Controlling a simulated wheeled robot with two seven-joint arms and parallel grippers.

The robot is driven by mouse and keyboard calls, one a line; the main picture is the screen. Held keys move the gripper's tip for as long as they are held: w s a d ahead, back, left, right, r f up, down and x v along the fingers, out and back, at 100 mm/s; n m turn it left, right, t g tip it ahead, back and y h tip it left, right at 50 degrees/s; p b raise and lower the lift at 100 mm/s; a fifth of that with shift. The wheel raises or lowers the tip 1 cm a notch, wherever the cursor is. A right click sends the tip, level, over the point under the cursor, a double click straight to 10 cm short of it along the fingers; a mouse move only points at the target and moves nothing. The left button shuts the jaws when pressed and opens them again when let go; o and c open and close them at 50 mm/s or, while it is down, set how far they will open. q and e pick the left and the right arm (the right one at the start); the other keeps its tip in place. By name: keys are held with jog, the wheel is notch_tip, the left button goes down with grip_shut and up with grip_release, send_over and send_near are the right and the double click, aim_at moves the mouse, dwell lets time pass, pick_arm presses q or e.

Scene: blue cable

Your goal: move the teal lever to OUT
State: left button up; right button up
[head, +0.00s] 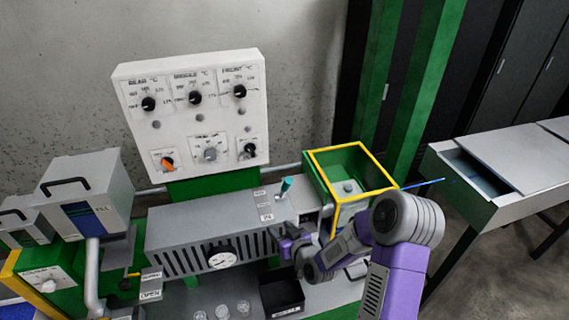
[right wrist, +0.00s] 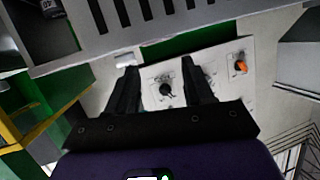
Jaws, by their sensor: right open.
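The teal lever (head: 286,185) stands up from the top of the grey slotted machine (head: 190,228), near its right end. Small label plates (head: 265,206) sit just left of the lever; their lettering is too small to read. My right gripper (head: 276,238) is open and empty in front of the machine, below and slightly left of the lever, not touching it. In the right wrist view its two dark fingers (right wrist: 158,82) are spread apart with nothing between them. My left gripper is not in view.
A white control panel (head: 200,128) with several knobs stands behind the machine. A yellow-edged green box (head: 383,167) is right of the lever, close to my right arm. A black bin (head: 282,294) and several clear cups (head: 222,311) are below. A grey bench (head: 500,185) stands farther right.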

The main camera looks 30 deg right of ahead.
aim_at(289, 187)
jog(key=d+r+t, duration=0.1)
jog(key=r, duration=0.3)
jog(key=d+r+t+h, duration=0.1)
jog(key=d+r, duration=0.1)
jog(key=r, duration=0.1)
jog(key=w+d+r+n+t+p, duration=0.1)
jog(key=d+r, duration=0.1)
jog(key=r, duration=0.2)
jog(key=shift+d+r, duration=0.15)
jog(key=shift+r, duration=0.15)
jog(key=shift+t, duration=0.3)
jog(key=w, duration=0.2)
jog(key=w+p, duration=0.1)
jog(key=w, duration=0.4)
jog(key=shift+w+d+r, duration=0.15)
jog(key=shift+w+d, duration=0.05)
jog(key=shift+d, duration=0.1)
grip_shut()
